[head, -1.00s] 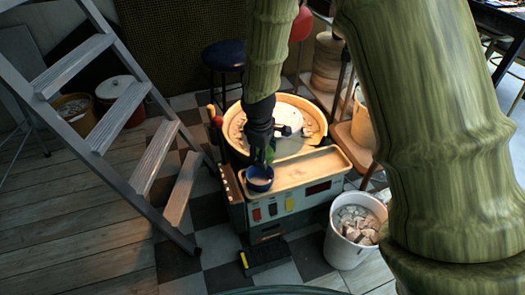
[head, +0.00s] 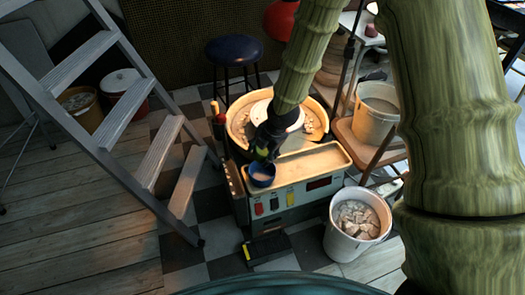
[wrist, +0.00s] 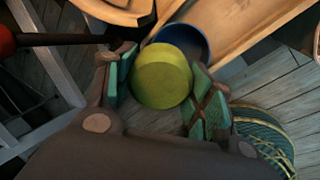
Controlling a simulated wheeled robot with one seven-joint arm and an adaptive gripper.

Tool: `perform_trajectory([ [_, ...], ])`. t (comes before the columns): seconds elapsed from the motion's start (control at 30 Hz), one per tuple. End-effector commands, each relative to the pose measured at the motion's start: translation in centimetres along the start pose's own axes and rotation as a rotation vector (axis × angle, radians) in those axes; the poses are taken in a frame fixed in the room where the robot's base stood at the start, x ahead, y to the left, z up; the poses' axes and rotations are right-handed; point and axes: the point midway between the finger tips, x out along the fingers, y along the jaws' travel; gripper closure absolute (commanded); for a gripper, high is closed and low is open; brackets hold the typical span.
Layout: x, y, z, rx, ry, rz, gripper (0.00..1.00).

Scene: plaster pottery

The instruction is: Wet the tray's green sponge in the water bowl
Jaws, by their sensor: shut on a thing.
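The green sponge (wrist: 163,76) is a round yellow-green block. It is held between the teal pads of my gripper (wrist: 160,92), which is shut on it. The blue water bowl (wrist: 185,38) shows just behind the sponge in the wrist view, partly covered by it. In the head view the bowl (head: 262,182) stands at the left end of the tan tray (head: 315,160). My gripper (head: 262,154) is right by the bowl's far rim there, with a bit of the sponge showing. I cannot tell whether the sponge touches the water.
The tray is on the front of a pottery wheel (head: 237,135) with a red-knobbed lever (head: 215,108) at left. A stepladder (head: 112,105) stands left. A white bucket of plaster pieces (head: 345,242) stands at the front right. A black pedal (head: 268,247) lies on the tiles.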

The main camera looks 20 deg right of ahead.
Motion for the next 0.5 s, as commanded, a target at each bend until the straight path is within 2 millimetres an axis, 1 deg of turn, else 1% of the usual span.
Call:
perform_trajectory([
  [0.5, 3.4, -1.2, 0.1, 0.003, -0.001, -0.001, 0.66],
])
